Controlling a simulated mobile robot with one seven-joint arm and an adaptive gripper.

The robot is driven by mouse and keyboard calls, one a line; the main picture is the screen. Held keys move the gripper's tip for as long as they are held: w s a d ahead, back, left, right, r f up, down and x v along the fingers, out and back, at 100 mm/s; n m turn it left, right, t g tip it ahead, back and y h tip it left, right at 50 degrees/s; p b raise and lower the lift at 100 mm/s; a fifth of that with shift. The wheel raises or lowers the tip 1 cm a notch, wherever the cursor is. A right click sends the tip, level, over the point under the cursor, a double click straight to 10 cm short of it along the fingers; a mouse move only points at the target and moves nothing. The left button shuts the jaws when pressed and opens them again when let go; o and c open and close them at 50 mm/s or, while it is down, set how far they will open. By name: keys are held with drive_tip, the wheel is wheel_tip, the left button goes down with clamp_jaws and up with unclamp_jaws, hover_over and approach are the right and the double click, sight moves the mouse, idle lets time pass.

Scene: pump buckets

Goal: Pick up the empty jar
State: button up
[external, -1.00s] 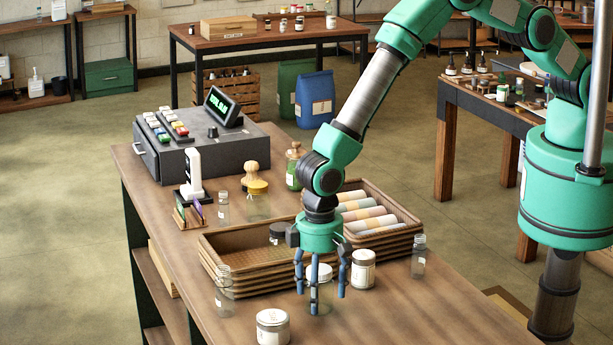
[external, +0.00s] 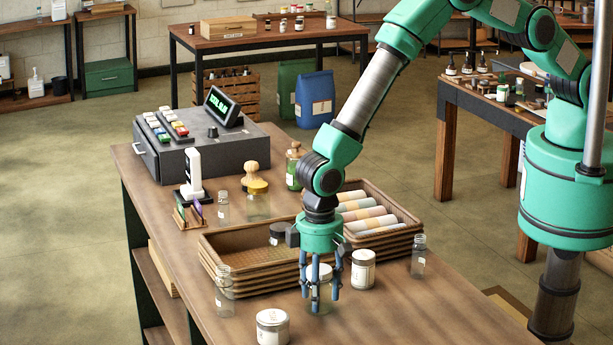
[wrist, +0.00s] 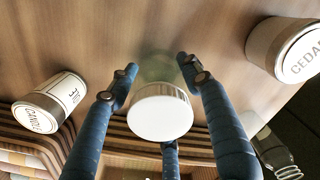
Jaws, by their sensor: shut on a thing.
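The empty jar is a clear glass jar with a white-topped lid (wrist: 161,112). In the external view the jar (external: 321,292) stands on the counter in front of the stacked trays, partly hidden by my fingers. My gripper (external: 320,300) points straight down over it, with its blue fingers around the jar. In the wrist view my gripper (wrist: 158,78) has one finger on each side of the jar and a third behind it. The fingers are closed in on the jar, and its base appears to rest on the counter.
A white labelled jar (external: 363,269) stands close to the right, another (external: 272,327) at front left. Small clear bottles stand at right (external: 418,256) and left (external: 224,291). Stacked brown trays (external: 250,291) lie just behind. The counter's right front is clear.

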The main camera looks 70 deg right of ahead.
drive_tip(key=shift+r, duration=0.1)
drive_tip(key=shift+r+b, duration=0.75)
drive_tip(key=shift+r, duration=4.2)
drive_tip(key=w+d+r+n+b, duration=0.1)
drive_tip(key=w+d+r+n, duration=0.2)
drive_tip(key=w, duration=0.7)
drive_tip(key=w+d+r+n+b, duration=0.1)
drive_tip(key=w+d+r+n, duration=0.2)
drive_tip(key=w+d+r, duration=0.3)
drive_tip(key=w+d, duration=0.1)
drive_tip(key=w, duration=0.4)
drive_tip(key=shift+w+d+n, duration=0.25)
drive_tip(key=shift+d+n, duration=0.05)
drive_tip(key=shift+n, duration=0.1)
wheel_tip(320, 180, down, 14)
drive_tip(key=shift+f+p, duration=0.1)
drive_tip(key=shift+p, duration=0.45)
